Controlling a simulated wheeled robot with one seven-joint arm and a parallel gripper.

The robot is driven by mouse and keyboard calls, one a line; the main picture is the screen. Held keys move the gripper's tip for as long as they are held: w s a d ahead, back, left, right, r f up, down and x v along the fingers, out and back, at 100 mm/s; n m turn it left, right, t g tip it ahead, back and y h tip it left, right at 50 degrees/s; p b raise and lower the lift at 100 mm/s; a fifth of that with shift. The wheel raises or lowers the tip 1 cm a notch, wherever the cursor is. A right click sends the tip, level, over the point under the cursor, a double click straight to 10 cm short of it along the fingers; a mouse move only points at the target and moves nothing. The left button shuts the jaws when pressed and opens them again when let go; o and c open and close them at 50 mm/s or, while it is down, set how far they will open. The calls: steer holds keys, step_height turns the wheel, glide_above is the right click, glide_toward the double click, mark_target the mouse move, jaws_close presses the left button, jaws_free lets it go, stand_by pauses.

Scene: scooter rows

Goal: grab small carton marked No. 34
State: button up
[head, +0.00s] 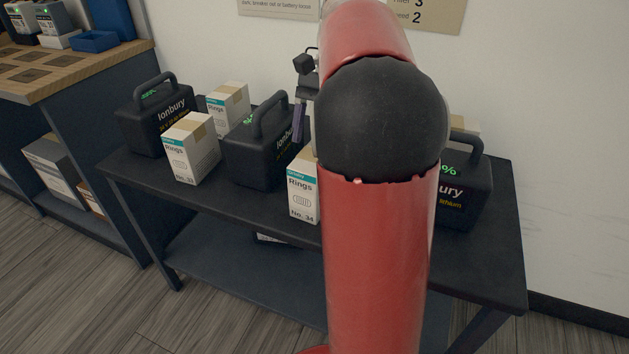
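The small carton marked No. 34 (302,192) stands upright on the dark table, white with a teal band and the word "Rings". My red arm hides its right side. My gripper (299,122) shows only in part, left of my arm's dark joint, with a finger pointing down. It appears above and behind the No. 34 carton, near a black Ionbury battery; I cannot tell whether it touches anything. The rest of the gripper is hidden behind my arm, so its opening does not show.
A similar Rings carton (191,150) and another behind it (229,106) stand farther left. Black Ionbury batteries with handles stand at left (156,118), middle (258,155) and right (465,190). The dark table (245,205) has a clear front strip. A wood-topped bench (110,58) adjoins at left.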

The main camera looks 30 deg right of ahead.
steer(key=x, duration=0.4)
steer(key=shift+w+a+b, duration=0.15)
steer(key=shift+a+b, duration=0.1)
steer(key=shift+b, duration=0.1)
steer(key=shift+a+f, duration=0.1)
steer(key=shift+f, duration=0.35)
steer(key=shift+f, duration=0.25)
steer(key=shift+c, duration=0.3)
steer(key=c, duration=1.5)
